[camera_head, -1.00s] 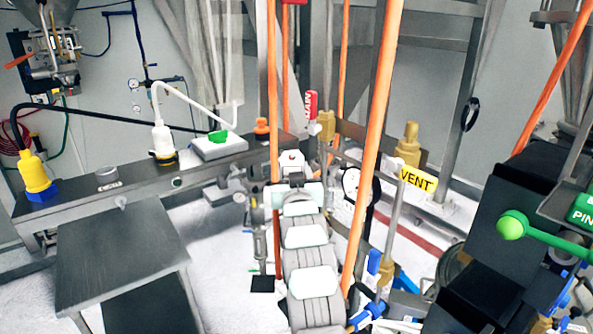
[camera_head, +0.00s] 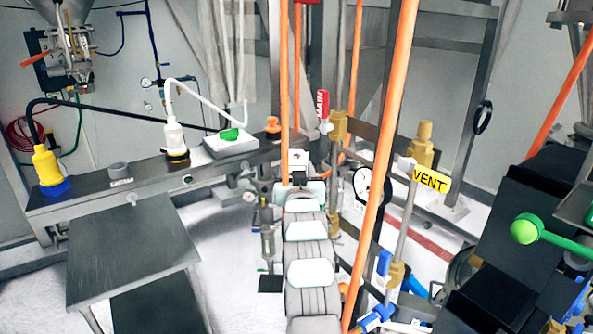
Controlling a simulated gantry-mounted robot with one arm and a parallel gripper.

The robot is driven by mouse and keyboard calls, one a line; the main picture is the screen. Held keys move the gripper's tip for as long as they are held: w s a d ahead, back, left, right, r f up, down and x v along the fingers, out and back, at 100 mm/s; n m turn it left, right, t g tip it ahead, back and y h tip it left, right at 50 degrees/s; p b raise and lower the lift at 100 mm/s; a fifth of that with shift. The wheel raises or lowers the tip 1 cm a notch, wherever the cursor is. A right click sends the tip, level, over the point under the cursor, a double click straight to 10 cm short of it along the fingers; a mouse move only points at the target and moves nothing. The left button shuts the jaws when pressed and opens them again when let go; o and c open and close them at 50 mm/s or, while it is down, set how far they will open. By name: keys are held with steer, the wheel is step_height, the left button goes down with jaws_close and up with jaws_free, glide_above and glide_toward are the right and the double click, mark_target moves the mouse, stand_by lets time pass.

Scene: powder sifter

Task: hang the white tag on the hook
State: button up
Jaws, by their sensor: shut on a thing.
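My arm rises from the bottom centre of the head view, and my gripper (camera_head: 298,180) is at its far end, seen from behind. The fingertips are hidden by the wrist. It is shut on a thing. A small white block-like piece (camera_head: 298,158) with a dark dot shows just beyond the wrist. It looks like the held white tag, but it is too small to be sure. I cannot make out the hook for certain.
Orange posts (camera_head: 385,165) stand close on the right of my arm. A yellow VENT label (camera_head: 430,180) is on a pipe there.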

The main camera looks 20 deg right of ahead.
stand_by(0.3)
steer(key=o, duration=1.5)
steer(key=shift+o, duration=0.2)
steer(key=shift+s, duration=0.15)
